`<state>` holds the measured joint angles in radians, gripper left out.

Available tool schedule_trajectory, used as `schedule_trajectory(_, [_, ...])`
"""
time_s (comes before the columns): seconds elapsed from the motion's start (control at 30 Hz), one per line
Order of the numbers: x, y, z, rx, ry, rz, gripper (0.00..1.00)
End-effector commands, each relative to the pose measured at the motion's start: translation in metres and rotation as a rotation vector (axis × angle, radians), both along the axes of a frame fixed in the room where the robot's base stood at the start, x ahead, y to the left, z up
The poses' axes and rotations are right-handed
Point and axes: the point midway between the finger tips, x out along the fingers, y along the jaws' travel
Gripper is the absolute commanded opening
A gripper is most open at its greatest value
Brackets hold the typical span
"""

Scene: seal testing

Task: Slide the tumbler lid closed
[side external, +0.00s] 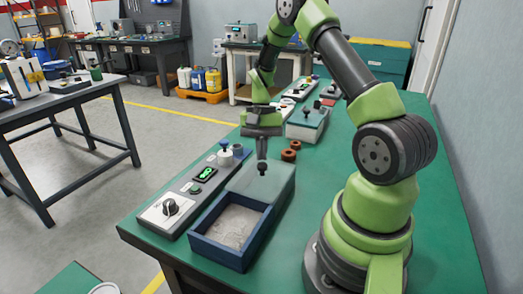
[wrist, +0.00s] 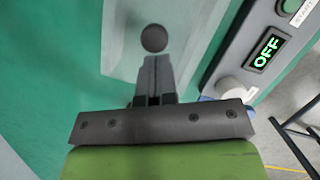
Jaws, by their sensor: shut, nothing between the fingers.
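The tumbler (side external: 213,248) is a long blue box on the green bench, its near part open over grey granular material. Its flat grey-green lid (side external: 268,180) covers the far part; the lid also shows in the wrist view (wrist: 118,52). A dark round knob (wrist: 154,38) sits on the lid. My gripper (side external: 262,158) points down over the lid, close to the knob. In the wrist view the fingers (wrist: 154,62) are together, empty, with their tips right beside the knob. I cannot tell whether they touch it.
A control panel (side external: 170,208) with a dial and a green display reading OFF (wrist: 267,52) lies along the tumbler's left side. Two brown rings (side external: 290,153) and a lidded box (side external: 308,124) stand farther back. Bare bench lies right of the tumbler.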

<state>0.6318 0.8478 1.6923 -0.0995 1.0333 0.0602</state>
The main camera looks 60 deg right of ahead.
Motion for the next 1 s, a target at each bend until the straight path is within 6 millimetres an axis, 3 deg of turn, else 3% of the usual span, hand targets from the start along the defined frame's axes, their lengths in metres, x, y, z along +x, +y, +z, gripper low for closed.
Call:
schedule_trajectory(0.37, [0.001,0.008,0.0,0.002,0.001,0.004,0.0])
schedule_trajectory(0.8, [0.001,0.124,0.0,0.003,0.002,0.009,0.0])
schedule_trajectory(1.0, [0.0,0.145,0.0,0.001,0.002,0.003,0.0])
